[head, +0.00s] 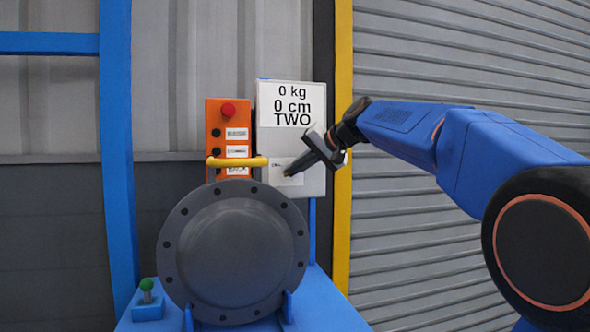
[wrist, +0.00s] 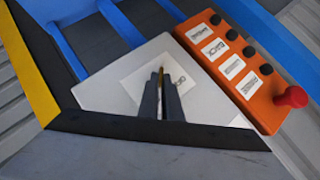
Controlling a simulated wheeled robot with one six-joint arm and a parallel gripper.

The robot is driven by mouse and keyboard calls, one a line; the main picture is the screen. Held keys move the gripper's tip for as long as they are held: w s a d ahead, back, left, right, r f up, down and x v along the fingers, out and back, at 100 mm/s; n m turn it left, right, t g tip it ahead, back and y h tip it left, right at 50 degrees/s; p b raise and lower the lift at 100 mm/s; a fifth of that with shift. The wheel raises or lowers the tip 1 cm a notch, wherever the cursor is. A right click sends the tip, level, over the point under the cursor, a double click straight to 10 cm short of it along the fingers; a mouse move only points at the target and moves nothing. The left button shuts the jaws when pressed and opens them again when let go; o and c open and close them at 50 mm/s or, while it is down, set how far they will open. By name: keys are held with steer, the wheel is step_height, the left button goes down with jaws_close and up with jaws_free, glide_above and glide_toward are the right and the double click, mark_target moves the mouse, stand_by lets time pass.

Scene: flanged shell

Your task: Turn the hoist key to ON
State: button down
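The hoist key is a thin brass-coloured piece (wrist: 161,74) at the tips of my gripper in the wrist view. It stands out from a white label on the pale control box (head: 316,150), which also shows in the wrist view (wrist: 115,88). My gripper (head: 290,172) reaches in from the right to the lower part of the box front. In the wrist view the two dark fingers (wrist: 161,88) lie close together on either side of the key and appear shut on it. Part of a printed word shows right of the fingers; the fingers hide the rest. In the head view my gripper hides the key.
An orange button panel (head: 214,140) with a red mushroom button (head: 228,109) stands left of the box. A yellow handle (head: 237,162) and a grey flanged shell (head: 232,252) are below. A green-knobbed control (head: 147,290) is at lower left. The box display reads 0 kg, 0 cm, TWO.

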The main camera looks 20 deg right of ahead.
steer(key=c, duration=2)
jaws_free()
steer(key=shift+f, duration=0.1)
steer(key=v, duration=1.7)
steer(key=shift+s+d, duration=0.1)
steer(key=shift+d, duration=0.05)
